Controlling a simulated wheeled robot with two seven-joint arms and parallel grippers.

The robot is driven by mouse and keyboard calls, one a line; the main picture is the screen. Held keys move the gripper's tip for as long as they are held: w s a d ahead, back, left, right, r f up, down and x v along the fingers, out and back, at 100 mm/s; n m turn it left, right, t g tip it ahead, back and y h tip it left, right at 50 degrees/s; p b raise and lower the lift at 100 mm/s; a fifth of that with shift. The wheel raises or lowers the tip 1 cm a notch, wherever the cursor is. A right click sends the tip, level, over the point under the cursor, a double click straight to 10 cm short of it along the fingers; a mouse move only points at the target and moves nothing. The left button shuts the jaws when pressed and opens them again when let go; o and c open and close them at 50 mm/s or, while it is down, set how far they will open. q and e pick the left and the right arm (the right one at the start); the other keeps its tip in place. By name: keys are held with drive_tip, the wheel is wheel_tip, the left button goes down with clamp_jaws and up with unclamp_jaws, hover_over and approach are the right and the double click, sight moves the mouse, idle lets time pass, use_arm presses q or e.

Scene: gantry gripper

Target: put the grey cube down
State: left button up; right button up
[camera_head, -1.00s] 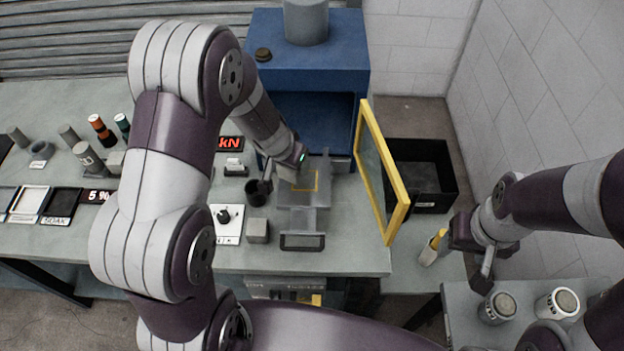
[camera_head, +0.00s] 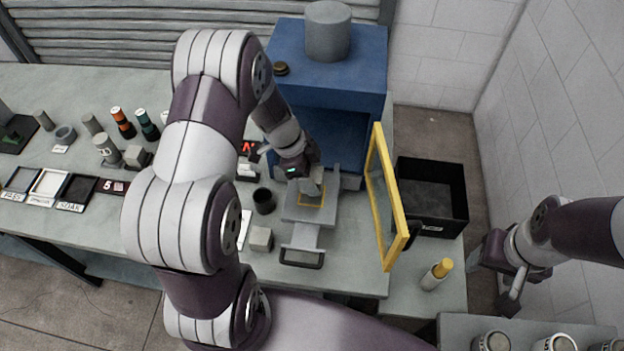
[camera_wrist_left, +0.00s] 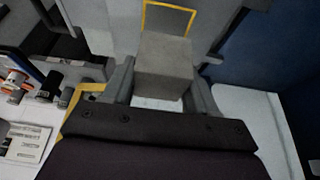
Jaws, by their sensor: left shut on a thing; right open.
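My left gripper (camera_head: 312,184) is shut on a grey cube (camera_wrist_left: 163,68). In the left wrist view the cube sits between the two fingers. In the head view the gripper is over the grey sliding tray (camera_head: 300,236) in front of the blue machine, at the yellow square outline (camera_head: 303,205) marked on it. The outline also shows just beyond the cube in the left wrist view (camera_wrist_left: 168,4). I cannot tell whether the cube touches the tray. My right gripper (camera_head: 493,278) is open and empty at the right, away from the tray.
The blue machine (camera_head: 345,85) stands behind the tray, with a yellow-framed door (camera_head: 398,222) open at its right. Another grey cube (camera_head: 261,238) and a dark cup (camera_head: 264,201) stand left of the tray. A black bin (camera_head: 432,222) and a yellow-topped bottle (camera_head: 437,273) are right.

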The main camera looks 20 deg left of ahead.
use_arm(q)
wheel_tip(320, 180, down, 4)
drive_tip(key=shift+r+p, duration=0.15)
drive_tip(key=shift+p, duration=0.45)
drive_tip(key=shift+w+f, duration=0.15)
drive_tip(key=shift+f, duration=0.1)
drive_tip(key=shift+f+b, duration=0.15)
drive_tip(key=shift+b, duration=0.25)
drive_tip(key=o, duration=1.3)
drive_tip(key=shift+c, duration=0.2)
